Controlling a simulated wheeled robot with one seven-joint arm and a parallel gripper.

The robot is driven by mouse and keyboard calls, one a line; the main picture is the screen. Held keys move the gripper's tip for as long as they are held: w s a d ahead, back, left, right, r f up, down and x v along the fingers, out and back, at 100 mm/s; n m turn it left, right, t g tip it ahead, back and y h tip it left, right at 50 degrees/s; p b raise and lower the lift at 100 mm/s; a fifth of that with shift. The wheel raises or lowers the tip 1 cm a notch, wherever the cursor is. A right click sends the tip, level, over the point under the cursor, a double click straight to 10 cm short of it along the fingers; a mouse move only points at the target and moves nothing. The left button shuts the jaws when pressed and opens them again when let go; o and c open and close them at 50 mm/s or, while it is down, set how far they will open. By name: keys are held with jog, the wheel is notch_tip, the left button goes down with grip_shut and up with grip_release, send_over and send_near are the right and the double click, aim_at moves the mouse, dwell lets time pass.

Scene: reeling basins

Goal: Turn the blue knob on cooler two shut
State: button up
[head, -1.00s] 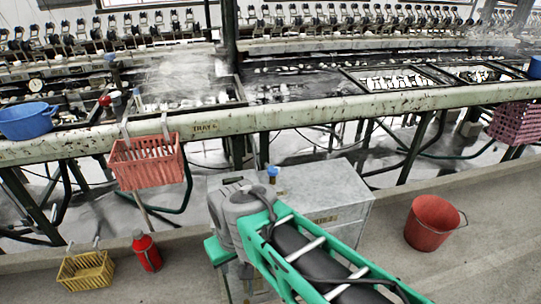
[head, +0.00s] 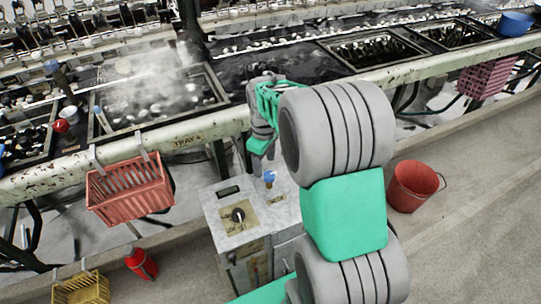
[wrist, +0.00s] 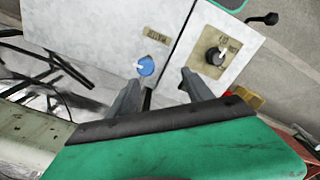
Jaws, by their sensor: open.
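The blue knob (head: 269,178) sits on top of a pale grey cabinet (head: 283,205) below the basin bench. In the wrist view the blue knob (wrist: 146,66) has a white mark and lies just beyond the left fingertip, off-centre between the fingers. A tan label beside it is too small to read surely. My gripper (wrist: 161,77) is open and empty, pointing at the cabinet top. In the head view my gripper (head: 262,146) hangs above the knob, apart from it, with my arm in front.
A black dial (head: 238,215) on a tan plate is on the cabinet's left part. The bench rail (head: 200,130) runs close behind my gripper. A red crate (head: 130,190) hangs at left; a red bucket (head: 413,186) stands on the floor at right. Steam rises from the basins.

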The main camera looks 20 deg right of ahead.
aim_at(269, 174)
jog(key=w+d, duration=0.1)
jog(key=w+d+f+n+p, duration=0.1)
jog(key=shift+w+d+f+n, duration=0.2)
jog(key=shift+w+d+n, duration=0.05)
jog(key=shift+d+n, duration=0.1)
notch_tip(269, 174, down, 8)
grip_shut()
dwell(0.5)
